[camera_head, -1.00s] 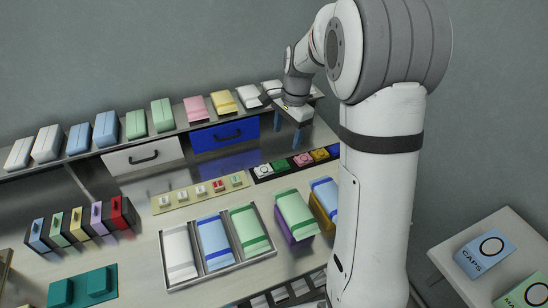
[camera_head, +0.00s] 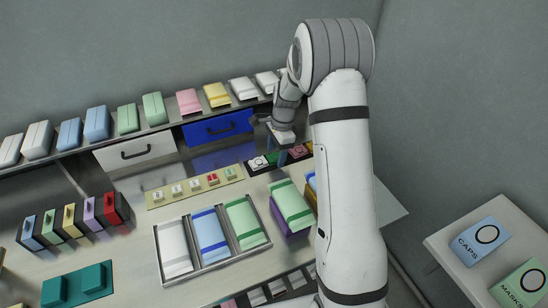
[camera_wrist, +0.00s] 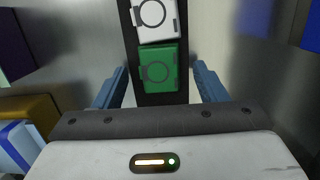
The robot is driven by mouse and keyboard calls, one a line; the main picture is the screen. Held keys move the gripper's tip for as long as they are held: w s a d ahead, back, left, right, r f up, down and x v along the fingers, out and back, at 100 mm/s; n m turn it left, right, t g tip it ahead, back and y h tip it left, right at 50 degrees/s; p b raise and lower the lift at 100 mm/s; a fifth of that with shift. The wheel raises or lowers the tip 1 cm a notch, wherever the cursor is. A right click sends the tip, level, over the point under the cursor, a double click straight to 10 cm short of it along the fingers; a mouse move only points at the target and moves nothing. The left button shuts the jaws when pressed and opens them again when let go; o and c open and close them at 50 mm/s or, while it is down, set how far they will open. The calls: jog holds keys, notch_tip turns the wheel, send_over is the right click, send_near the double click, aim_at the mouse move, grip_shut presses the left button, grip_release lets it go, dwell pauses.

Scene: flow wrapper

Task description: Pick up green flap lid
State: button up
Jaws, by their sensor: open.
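My gripper (camera_wrist: 161,82) is open and empty. Its two blue fingers stand apart on either side of the strip, close to the green lid. I cannot tell the height left between the fingers and the lid. My gripper (camera_head: 293,155) partly hides the strip in the head view.
A green-topped purple box (camera_head: 291,204) stands in front of the strip. A cream panel with small blocks (camera_head: 195,187) lies to its left. A metal tray with white, blue and green packs (camera_head: 160,262) is nearer. A blue drawer (camera_head: 219,130) is behind.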

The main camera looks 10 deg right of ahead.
jog(key=shift+f, duration=0.1)
jog(key=c, duration=1)
jog(key=shift+c, duration=0.2)
